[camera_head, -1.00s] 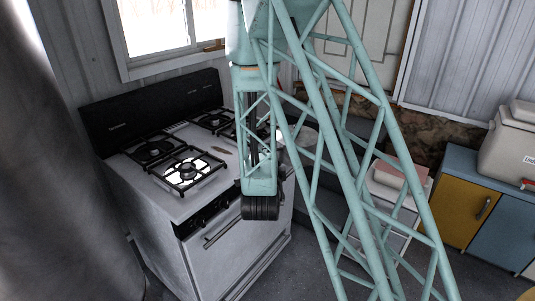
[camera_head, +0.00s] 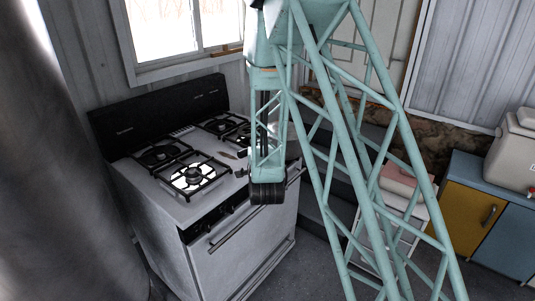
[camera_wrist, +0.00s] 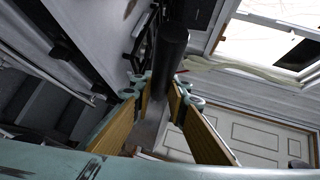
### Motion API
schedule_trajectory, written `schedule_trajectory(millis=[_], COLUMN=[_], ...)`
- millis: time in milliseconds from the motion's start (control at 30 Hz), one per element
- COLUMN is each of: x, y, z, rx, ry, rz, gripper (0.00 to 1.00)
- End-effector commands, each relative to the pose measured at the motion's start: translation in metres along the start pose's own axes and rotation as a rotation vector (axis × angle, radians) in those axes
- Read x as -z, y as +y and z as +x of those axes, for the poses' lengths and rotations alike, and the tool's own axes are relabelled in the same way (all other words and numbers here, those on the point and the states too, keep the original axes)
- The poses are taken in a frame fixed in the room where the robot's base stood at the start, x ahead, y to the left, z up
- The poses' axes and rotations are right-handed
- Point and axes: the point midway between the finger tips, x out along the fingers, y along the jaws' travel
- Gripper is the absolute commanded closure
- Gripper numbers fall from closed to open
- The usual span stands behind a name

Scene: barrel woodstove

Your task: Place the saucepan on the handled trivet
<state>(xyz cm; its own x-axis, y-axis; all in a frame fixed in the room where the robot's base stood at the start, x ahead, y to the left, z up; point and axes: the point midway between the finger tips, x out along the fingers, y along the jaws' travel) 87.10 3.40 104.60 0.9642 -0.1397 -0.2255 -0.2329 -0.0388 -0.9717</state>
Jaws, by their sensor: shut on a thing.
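My gripper (camera_wrist: 162,88) is shut on a dark, round bar (camera_wrist: 171,52) in the wrist view. The bar looks like the saucepan's handle, though the pan's body is not clear there. In the head view, my arm hides the gripper and most of what it holds. I cannot make out the handled trivet in either view.
To the right are a white shelf unit (camera_head: 395,215) and a yellow and blue cabinet (camera_head: 465,212). A window (camera_head: 168,28) is behind.

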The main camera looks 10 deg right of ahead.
Motion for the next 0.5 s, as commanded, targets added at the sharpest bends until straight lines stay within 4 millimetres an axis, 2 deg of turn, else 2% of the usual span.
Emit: schedule_trajectory(millis=[33, 500], x=[-0.003, -0.040], y=[-0.011, -0.058], z=[0.008, 0.069], rx=[0.009, 0.033], ry=[-0.017, -0.202], rz=[-0.004, -0.039], gripper=[1.00, 1.00])
